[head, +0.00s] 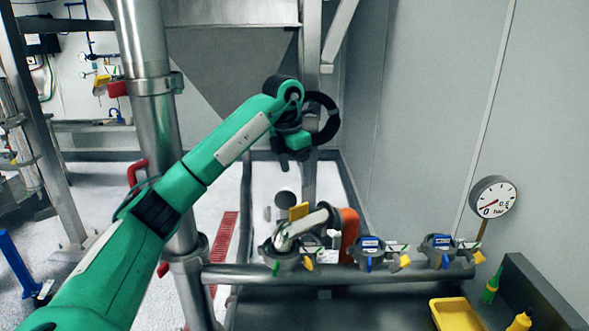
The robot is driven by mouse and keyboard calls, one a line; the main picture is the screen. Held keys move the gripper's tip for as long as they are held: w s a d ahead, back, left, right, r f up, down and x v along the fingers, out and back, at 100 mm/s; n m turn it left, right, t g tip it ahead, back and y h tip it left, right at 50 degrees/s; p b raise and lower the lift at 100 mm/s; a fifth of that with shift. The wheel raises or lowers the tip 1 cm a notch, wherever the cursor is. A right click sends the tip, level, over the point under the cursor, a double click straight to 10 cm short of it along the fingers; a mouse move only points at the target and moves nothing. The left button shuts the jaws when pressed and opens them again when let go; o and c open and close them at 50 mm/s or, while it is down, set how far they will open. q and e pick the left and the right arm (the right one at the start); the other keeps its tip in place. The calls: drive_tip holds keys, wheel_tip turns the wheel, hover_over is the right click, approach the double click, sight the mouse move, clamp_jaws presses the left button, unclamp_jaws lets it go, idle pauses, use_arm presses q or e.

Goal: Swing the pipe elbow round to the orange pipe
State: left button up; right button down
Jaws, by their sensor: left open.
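The pipe elbow (306,225) is a pale metal curved tube. It rises from the leftmost grey coupling (284,258) on the horizontal pipe and bends to the right. The orange pipe (349,232) stands just right of the elbow's end; I cannot tell whether they touch. My left gripper (291,150) hangs from the green wrist, above and apart from the elbow. It is open and empty, but its fingers are small and hard to make out. My right gripper is not in view.
Two more couplings (371,255) (440,250) with blue and yellow parts sit to the right. A pressure gauge (493,197) stands behind them. A yellow tray (457,315) and bottles (519,322) lie at lower right. A vertical steel pipe (146,60) stands at left, partly behind my left arm.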

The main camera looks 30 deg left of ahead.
sight(304, 219)
use_arm(q)
drive_tip(key=f+p, duration=0.1)
drive_tip(key=f, duration=0.3)
drive_tip(key=w+f+p, duration=0.1)
drive_tip(key=f, duration=0.3)
drive_tip(key=d+f+p, duration=0.1)
drive_tip(key=f+p, duration=0.1)
drive_tip(key=f, duration=0.2)
drive_tip(key=shift+w+f, duration=0.25)
drive_tip(key=shift+w, duration=0.1)
drive_tip(key=shift+w+f, duration=0.1)
drive_tip(key=shift+f, duration=0.5)
drive_tip(key=c, duration=1.5)
drive_tip(key=shift+s+d+m, duration=0.25)
drive_tip(key=shift+d+m, duration=0.1)
drive_tip(key=shift+m, duration=0.55)
drive_tip(key=shift+d+m, duration=0.1)
drive_tip(key=shift+m, duration=0.2)
drive_tip(key=o, duration=1.5)
